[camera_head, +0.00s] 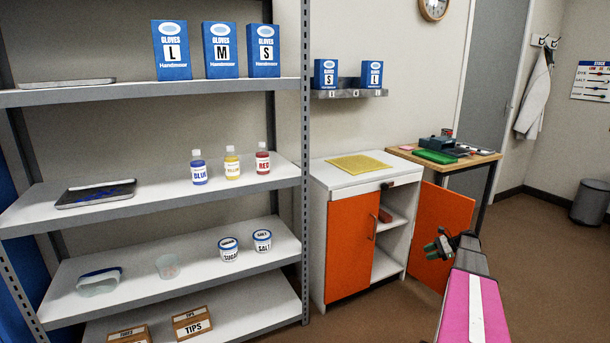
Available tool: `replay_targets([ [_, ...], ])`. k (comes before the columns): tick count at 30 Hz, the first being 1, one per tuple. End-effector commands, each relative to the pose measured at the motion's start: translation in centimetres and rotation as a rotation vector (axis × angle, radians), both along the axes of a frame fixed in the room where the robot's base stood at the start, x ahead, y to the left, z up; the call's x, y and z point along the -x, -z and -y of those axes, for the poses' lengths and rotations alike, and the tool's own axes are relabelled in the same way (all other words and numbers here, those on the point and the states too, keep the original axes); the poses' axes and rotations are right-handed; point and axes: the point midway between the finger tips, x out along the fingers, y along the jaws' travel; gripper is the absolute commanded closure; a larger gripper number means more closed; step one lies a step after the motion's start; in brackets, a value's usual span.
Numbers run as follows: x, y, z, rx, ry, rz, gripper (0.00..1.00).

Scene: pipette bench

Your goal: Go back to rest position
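My arm (474,305), pink and white, reaches in from the lower right. My gripper (436,246) is at its far end, dark with green parts, pointing left. It shows in front of the opened orange door (447,212) of the white cabinet (338,177). It is too small to tell whether its fingers are open or shut, and I see no clear object in it.
A metal shelf rack (303,190) on the left holds glove boxes, dye bottles, tubs and tip boxes. The cabinet's other orange door (350,245) is closed. A wooden table (462,163) stands behind. Brown floor (540,270) is clear at right; a bin (590,203) stands by the wall.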

Motion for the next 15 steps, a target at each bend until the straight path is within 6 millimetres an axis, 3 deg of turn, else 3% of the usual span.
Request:
replay_targets([
  [1,2.0,-0.2,-4.3,0.059,-0.054,0.018,0.64],
  [6,6.2,0.1,-14.0,0.262,-0.243,0.097,0.64],
  [15,16.0,-0.3,-27.1,0.595,-0.645,0.272,0.64],
])
